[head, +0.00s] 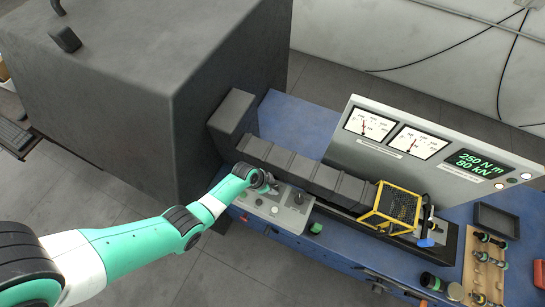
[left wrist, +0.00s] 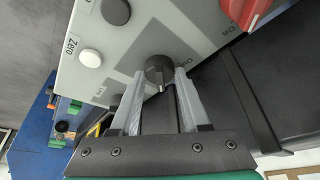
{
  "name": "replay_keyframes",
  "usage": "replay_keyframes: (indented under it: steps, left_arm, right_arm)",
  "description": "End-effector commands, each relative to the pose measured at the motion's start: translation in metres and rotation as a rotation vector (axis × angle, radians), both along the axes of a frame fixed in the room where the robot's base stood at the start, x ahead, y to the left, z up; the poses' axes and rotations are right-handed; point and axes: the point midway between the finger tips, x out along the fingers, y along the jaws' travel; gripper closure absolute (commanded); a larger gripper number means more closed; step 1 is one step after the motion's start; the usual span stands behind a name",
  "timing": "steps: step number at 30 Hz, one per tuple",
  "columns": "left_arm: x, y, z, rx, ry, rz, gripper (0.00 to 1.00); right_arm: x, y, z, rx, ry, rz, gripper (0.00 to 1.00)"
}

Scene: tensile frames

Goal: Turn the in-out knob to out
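The grey control panel (head: 252,203) is on the near side of the blue machine bench. My left gripper (head: 268,186) is over its far left part in the head view. In the left wrist view, a round black knob (left wrist: 159,69) with a pale pointer mark sits on a darker grey patch of the panel (left wrist: 185,22). My left gripper (left wrist: 161,74) is open, with one finger on each side of this knob; contact is not clear. Small lettering near the knob is too blurred to read fully. My right gripper is not in view.
Around the knob are a red knob (left wrist: 245,10), a white button (left wrist: 90,57) near the "Zero" label and another dark knob (left wrist: 116,11). A yellow cage (head: 393,207) and a gauge board (head: 350,150) stand to the right. A large grey cabinet (head: 130,80) stands left.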

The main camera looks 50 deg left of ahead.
Motion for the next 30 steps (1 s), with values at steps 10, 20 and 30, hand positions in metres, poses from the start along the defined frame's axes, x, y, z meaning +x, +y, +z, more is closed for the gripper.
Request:
replay_keyframes:
  steps: [10,20,30]
  left_arm:
    - [0.0002,0.0002,0.0,0.001,0.0,0.0,1.0]
    - [-0.0001,-0.0009,0.0006,0.0,0.0,0.068,1.0]
    - [-0.0003,-0.0029,0.0006,0.002,-0.001,0.311,1.0]
  right_arm:
    - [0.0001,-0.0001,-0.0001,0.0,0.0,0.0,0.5]
    - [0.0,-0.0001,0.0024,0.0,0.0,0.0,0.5]
    - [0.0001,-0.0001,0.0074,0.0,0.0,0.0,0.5]
